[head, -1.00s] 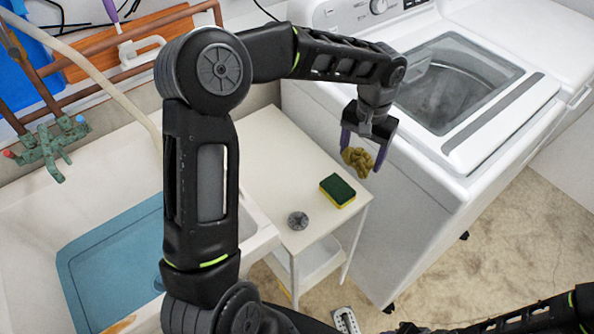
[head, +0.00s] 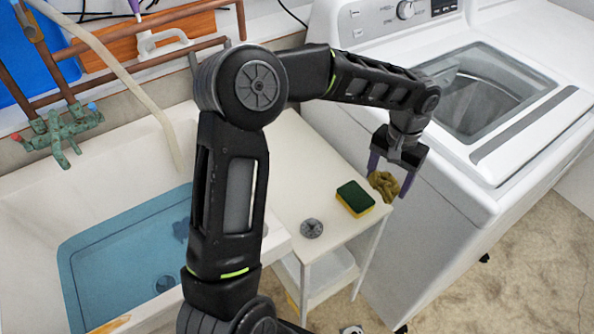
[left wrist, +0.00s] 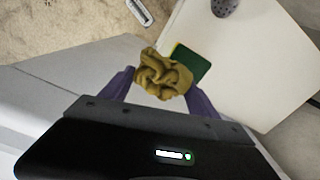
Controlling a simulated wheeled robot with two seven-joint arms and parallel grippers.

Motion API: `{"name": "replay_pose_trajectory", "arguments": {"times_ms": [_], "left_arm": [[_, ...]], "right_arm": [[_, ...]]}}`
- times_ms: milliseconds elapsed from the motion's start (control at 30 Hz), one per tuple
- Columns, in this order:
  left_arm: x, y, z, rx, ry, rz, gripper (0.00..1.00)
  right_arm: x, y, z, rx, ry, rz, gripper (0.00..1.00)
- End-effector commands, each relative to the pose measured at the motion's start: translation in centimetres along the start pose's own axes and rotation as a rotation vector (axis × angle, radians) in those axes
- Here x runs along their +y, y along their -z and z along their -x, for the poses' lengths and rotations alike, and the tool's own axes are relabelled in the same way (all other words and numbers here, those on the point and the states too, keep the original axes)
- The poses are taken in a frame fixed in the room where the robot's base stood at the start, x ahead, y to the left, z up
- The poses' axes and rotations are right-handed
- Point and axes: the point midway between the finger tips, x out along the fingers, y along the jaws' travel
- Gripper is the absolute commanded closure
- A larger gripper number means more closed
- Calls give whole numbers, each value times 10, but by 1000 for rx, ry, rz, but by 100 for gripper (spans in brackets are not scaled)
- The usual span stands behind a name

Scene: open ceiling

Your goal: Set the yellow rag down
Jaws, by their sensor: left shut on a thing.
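The yellow rag (head: 384,185) is a crumpled, mustard-coloured bundle. My left gripper (head: 390,184) is shut on it, with the purple fingers on either side of the rag. In the head view it hangs at the right edge of the small white table (head: 300,170), beside the sponge. In the left wrist view the rag (left wrist: 163,74) sits between the fingertips of my left gripper (left wrist: 160,85) and covers part of the sponge. Whether the rag touches the table is hard to tell. My right gripper does not show clearly.
A green and yellow sponge (head: 355,198) and a round grey drain strainer (head: 311,228) lie on the table. A white washing machine (head: 450,185) stands close on the right. A sink (head: 185,130) with a blue basin (head: 120,250) is on the left. The table's back part is clear.

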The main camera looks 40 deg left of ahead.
Motion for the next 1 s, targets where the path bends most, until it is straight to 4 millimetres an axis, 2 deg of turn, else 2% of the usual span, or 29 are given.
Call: {"name": "replay_pose_trajectory", "arguments": {"times_ms": [167, 367, 567, 700, 1000], "left_arm": [[-8, 5, 0, 0, -3, -47, 67], [-37, 22, -1, 1, -11, -233, 67], [-89, 42, -3, 7, -19, -539, 67], [-131, 53, -6, 13, -21, -777, 67], [-220, 61, -11, 22, -11, -1276, 67]], "right_arm": [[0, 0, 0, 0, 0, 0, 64], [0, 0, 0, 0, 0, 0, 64], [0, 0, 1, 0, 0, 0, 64], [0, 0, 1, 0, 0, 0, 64], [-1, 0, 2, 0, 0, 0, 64]]}}
